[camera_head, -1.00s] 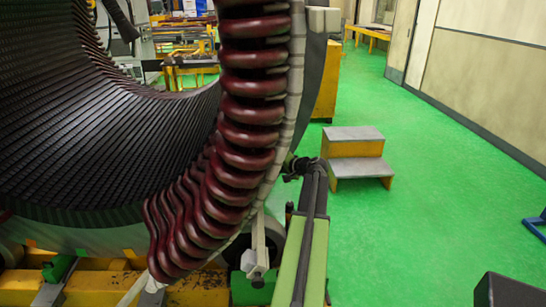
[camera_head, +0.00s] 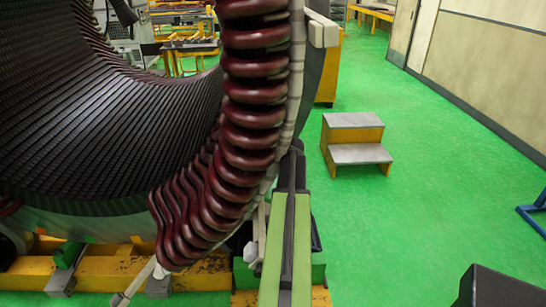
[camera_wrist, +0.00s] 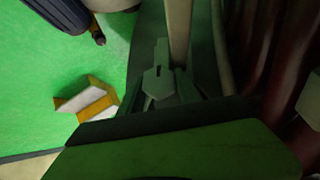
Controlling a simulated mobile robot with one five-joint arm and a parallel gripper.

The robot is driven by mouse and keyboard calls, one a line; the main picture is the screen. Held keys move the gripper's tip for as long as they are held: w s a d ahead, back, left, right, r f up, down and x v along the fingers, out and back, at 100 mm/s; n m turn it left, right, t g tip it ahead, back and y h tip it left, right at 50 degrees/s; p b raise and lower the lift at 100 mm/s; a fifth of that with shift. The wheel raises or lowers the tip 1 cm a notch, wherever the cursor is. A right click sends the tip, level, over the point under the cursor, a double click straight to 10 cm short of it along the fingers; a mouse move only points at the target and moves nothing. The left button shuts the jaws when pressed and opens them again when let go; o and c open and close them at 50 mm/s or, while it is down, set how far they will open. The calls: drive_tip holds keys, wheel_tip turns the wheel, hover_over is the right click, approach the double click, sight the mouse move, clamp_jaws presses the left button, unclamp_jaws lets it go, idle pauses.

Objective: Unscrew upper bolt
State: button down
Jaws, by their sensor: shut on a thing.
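In the wrist view, the upper bolt's grey angular head (camera_wrist: 158,82) sits at the centre, in front of a pale upright bar (camera_wrist: 179,35). My gripper (camera_wrist: 166,98) reaches up to it from below, its dark fingers shut around the bolt head. Deep shadow hides the exact contact. In the head view, my light green arm with a dark bar extends upward beside the dark red coils (camera_head: 249,115) of the stator. The gripper's end and the upper bolt are hidden there. A pale block on a rod (camera_head: 250,250) shows left of my arm, low down.
The coils stand close beside my arm. A yellow and grey step stool (camera_head: 355,145) stands on the open green floor to the right and also shows in the wrist view (camera_wrist: 88,98). Yellow beams (camera_head: 100,272) lie under the stator. A blue stand (camera_head: 535,212) is at the far right.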

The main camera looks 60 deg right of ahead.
idle(0.4)
drive_tip(key=c, duration=0.8)
unclamp_jaws()
drive_tip(key=shift+c, duration=0.2)
drive_tip(key=p+v, duration=1.1)
drive_tip(key=v, duration=0.6)
drive_tip(key=shift+r+p, duration=0.15)
drive_tip(key=shift+p, duration=0.15)
drive_tip(key=shift+s+a, duration=0.1)
drive_tip(key=shift+a, duration=0.05)
